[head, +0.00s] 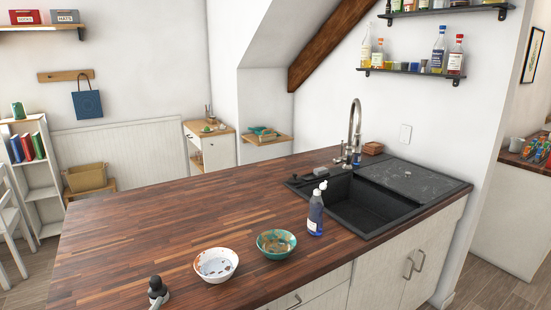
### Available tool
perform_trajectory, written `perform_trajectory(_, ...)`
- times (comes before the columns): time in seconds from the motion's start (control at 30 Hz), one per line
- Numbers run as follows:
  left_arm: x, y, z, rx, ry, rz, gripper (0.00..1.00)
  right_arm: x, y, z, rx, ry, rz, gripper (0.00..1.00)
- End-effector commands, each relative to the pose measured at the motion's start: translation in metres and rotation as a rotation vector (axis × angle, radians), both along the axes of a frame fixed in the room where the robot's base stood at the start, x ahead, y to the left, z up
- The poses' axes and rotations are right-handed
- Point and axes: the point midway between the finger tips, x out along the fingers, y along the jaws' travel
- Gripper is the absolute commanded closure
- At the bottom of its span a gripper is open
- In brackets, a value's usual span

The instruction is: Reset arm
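The wooden countertop (150,225) fills the lower middle of the view. A white patterned bowl (216,278) and a teal and brown bowl (277,256) sit side by side near its front edge. The inside of each bowl shows no clear separate item.
A blue soap bottle (316,214) stands right of the bowls, beside the black sink (352,204) with its tall tap (355,125). A grey sponge-like block (320,172) lies on the sink's back rim. The left and back of the counter are clear.

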Motion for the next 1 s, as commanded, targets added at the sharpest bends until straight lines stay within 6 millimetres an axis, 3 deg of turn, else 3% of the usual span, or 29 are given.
perform_trajectory(0.03,-0.019,0.009,-0.034,-0.067,0.147,0.06,0.44,0.001,0.0,0.0,0.0,-0.001,0.0,0.3)
perform_trajectory(0.1,-0.047,0.017,-0.075,-0.139,0.334,0.124,0.44,0.001,0.0,0.0,-0.001,-0.002,0.0,0.3)
perform_trajectory(0.2,-0.086,0.021,-0.117,-0.209,0.548,0.183,0.44,0.001,0.0,0.0,0.0,-0.003,0.0,0.3)
perform_trajectory(0.4,-0.153,0.016,-0.163,-0.294,0.851,0.24,0.44,0.002,0.0,0.0,0.0,-0.003,0.0,0.3)
perform_trajectory(0.67,-0.229,0.003,-0.192,-0.364,1.154,0.265,0.44,0.002,0.0,0.0,0.0,-0.003,0.0,0.3)
perform_trajectory(0.7,-0.236,0.001,-0.198,-0.369,1.186,0.266,0.44,0.002,0.0,0.0,0.0,-0.003,0.0,0.3)
perform_trajectory(1.0,-0.217,-0.001,-0.289,-0.356,1.213,0.272,0.44,0.002,0.0,0.0,0.0,-0.004,0.0,0.3)
